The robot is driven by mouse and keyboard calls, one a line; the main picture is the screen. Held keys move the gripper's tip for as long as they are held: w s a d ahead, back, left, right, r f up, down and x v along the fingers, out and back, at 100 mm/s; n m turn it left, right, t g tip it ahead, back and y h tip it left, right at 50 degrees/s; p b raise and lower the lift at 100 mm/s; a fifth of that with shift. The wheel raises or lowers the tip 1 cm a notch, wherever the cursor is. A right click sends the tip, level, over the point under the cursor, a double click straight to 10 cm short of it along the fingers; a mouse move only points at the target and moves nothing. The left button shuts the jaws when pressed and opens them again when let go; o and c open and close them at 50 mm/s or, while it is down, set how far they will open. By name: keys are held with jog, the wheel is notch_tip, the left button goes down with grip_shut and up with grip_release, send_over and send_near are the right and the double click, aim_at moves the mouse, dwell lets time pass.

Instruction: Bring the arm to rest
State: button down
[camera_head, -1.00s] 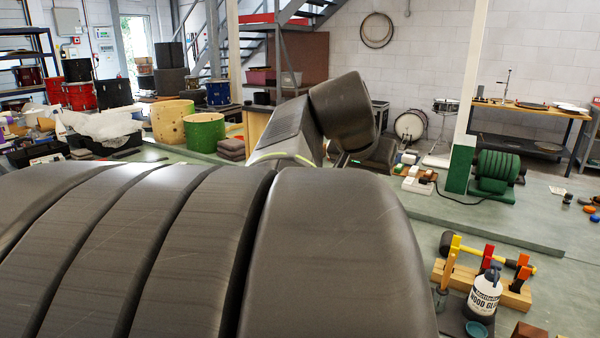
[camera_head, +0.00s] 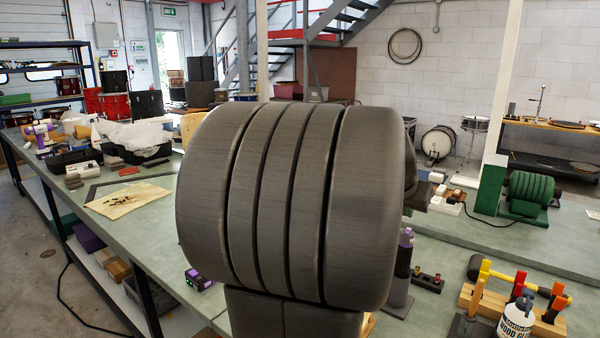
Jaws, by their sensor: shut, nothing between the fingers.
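My own arm fills the middle of the head view as a large dark grey ribbed joint housing (camera_head: 290,205), with a dark link (camera_head: 290,315) below it. My gripper is not in view; the arm housing hides what lies behind it. The green bench top (camera_head: 140,220) runs past the arm on both sides.
On the right stand a wooden tool rack (camera_head: 500,305), a wood glue bottle (camera_head: 517,318), a purple-topped bottle (camera_head: 403,265) and a green ribbed machine (camera_head: 530,190). The bench's left front stretch is mostly bare.

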jog(key=shift+g+y, duration=0.3)
jog(key=shift+w+d+r+v, duration=0.1)
jog(key=shift+v, duration=0.6)
jog(key=shift+w+d+r+v, duration=0.1)
jog(key=shift+v, duration=0.6)
jog(key=shift+w+d+r+v, duration=0.1)
jog(key=shift+v, duration=0.55)
jog(key=shift+a, duration=0.1)
jog(key=shift+f, duration=0.1)
